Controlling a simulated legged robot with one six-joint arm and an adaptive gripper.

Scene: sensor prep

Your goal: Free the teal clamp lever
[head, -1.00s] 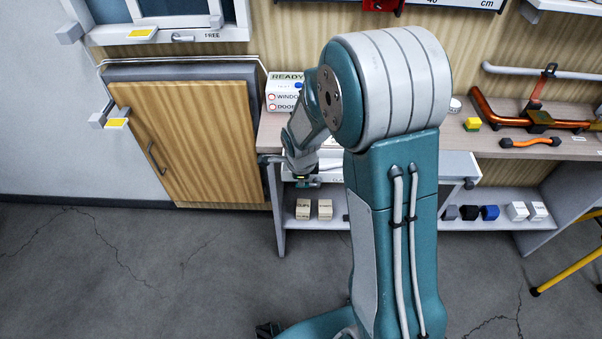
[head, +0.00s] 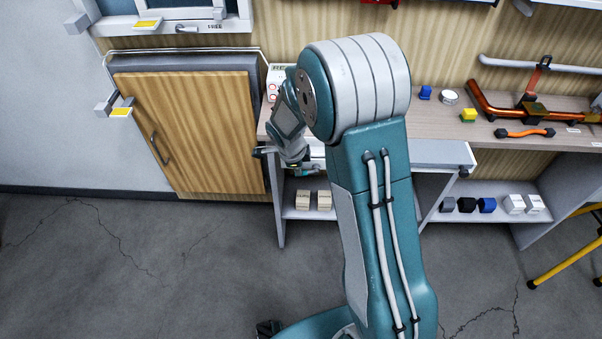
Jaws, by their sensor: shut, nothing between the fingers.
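My gripper (head: 308,169) is small in the head view, below my wrist, at the left part of the white drawer front under the bench. It is shut and empty, and its fingertips are hard to make out. I cannot pick out a teal clamp lever; my arm covers much of the bench and drawer. An orange bent pipe (head: 484,103) with a dark clamp-like block (head: 535,107) lies on the bench at the right. I see no teal lever on it.
The white drawer (head: 440,155) juts out from the bench (head: 440,125). Small blocks sit on the lower shelf. A wooden cabinet door (head: 195,130) stands left. A yellow-legged stand (head: 565,256) is at right.

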